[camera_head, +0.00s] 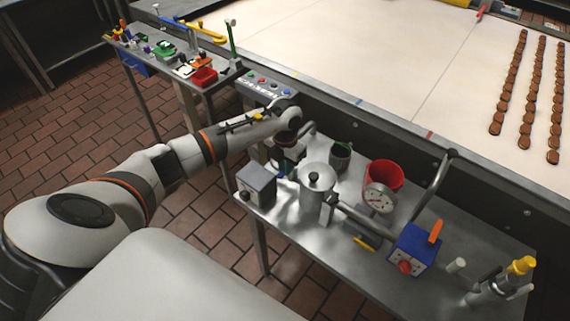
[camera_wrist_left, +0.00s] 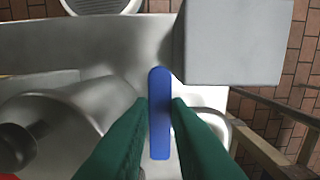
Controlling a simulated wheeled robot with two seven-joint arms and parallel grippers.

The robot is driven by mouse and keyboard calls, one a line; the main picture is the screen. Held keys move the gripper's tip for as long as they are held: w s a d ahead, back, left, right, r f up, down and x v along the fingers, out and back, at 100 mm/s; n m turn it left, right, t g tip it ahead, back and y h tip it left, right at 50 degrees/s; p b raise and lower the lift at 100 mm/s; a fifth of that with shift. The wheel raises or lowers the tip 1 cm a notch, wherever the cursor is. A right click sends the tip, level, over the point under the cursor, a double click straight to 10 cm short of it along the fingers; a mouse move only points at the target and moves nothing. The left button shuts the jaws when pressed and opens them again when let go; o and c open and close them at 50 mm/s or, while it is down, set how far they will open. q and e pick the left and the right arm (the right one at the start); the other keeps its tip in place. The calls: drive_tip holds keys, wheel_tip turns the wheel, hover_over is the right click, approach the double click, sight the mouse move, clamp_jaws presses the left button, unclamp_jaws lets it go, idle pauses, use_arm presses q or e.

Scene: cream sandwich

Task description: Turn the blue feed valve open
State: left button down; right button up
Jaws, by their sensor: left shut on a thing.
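In the left wrist view the blue valve handle (camera_wrist_left: 159,132) is a flat, rounded bar, running upright in the picture. The green fingers of my left gripper (camera_wrist_left: 160,103) are shut on it from both sides. In the head view my left arm reaches across to the metal bench, and the left gripper (camera_head: 287,158) is beside the silver pot (camera_head: 316,180). My right gripper is not in view.
A grey box (camera_head: 257,184) stands just in front of the gripper. A red bucket (camera_head: 384,172), a round gauge (camera_head: 379,198) and a blue box with an orange lever (camera_head: 411,250) are farther right. The conveyor (camera_head: 400,75) runs behind the bench.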

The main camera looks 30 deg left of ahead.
use_arm(q)
drive_tip(key=shift+w+a+f+m+b, duration=0.15)
drive_tip(key=shift+a+m+b, duration=0.1)
drive_tip(key=shift+m+b, duration=0.55)
drive_tip(key=shift+w+a+r+m+b, duration=0.1)
drive_tip(key=shift+w+a+m+b, duration=0.45)
drive_tip(key=shift+m+b, duration=1.85)
drive_tip(key=shift+w+a+r+m+b, duration=0.1)
drive_tip(key=shift+w+a+m+b, duration=0.35)
drive_tip(key=shift+m+b, duration=1.95)
drive_tip(key=shift+w+a+m+b, duration=0.45)
drive_tip(key=shift+w+m+b, duration=0.15)
drive_tip(key=shift+m+b, duration=1.8)
drive_tip(key=c, duration=1.4)
unclamp_jaws()
drive_tip(key=shift+o, duration=0.2)
